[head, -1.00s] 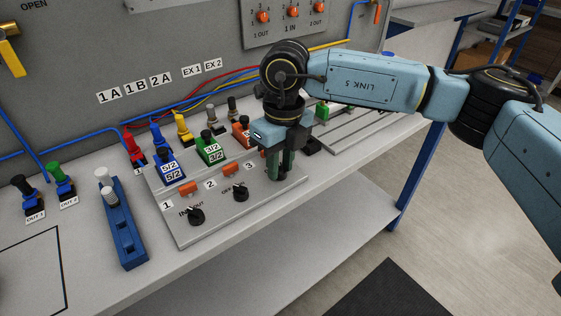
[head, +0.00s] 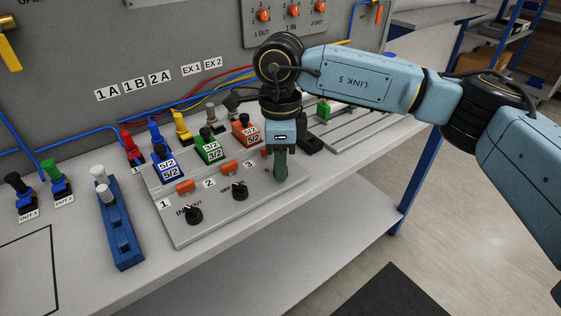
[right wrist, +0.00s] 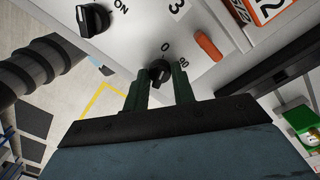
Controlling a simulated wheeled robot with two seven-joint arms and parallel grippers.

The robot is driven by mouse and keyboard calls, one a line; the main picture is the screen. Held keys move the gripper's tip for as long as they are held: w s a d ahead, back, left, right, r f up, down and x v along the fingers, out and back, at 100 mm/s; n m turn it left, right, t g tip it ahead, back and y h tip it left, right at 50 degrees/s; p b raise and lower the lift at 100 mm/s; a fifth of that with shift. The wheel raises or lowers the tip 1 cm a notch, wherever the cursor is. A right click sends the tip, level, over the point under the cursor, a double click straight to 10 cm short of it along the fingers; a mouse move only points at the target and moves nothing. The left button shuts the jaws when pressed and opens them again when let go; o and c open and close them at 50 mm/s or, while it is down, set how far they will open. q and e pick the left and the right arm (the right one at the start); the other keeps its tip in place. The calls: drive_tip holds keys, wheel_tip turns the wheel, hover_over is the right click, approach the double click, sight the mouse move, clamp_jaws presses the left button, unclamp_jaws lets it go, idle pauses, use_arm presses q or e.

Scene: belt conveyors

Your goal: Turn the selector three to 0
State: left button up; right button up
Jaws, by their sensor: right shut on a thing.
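Selector three (right wrist: 159,71) is a black knob on the grey panel, below the "0" mark and left of the "90" mark in the right wrist view. My right gripper (right wrist: 159,84) has its two green fingers on either side of the knob and is shut on it. In the head view my right gripper (head: 281,178) points down at the right end of the panel, its fingers nearly in line and hiding the knob. The knob's exact pointer direction is hard to tell. My left gripper is not in view.
The sloped panel (head: 225,215) also carries two other black knobs, the first (head: 194,216) and the second (head: 239,191). Orange switches (head: 229,168) and coloured valve blocks (head: 208,150) stand behind them. A blue block (head: 122,230) with a white peg lies left on the table.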

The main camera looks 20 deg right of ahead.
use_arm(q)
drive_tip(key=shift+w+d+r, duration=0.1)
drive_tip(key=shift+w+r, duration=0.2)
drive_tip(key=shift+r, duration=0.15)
use_arm(e)
drive_tip(key=shift+n, duration=1)
drive_tip(key=o, duration=1)
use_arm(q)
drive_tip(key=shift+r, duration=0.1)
use_arm(e)
drive_tip(key=shift+r, duration=0.2)
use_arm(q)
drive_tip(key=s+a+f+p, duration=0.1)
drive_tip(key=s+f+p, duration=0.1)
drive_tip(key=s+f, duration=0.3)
use_arm(e)
drive_tip(key=r, duration=0.8)
drive_tip(key=w+r, duration=0.1)
drive_tip(key=r, duration=0.4)
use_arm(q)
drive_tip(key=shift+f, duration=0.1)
use_arm(e)
drive_tip(key=shift+r, duration=0.1)
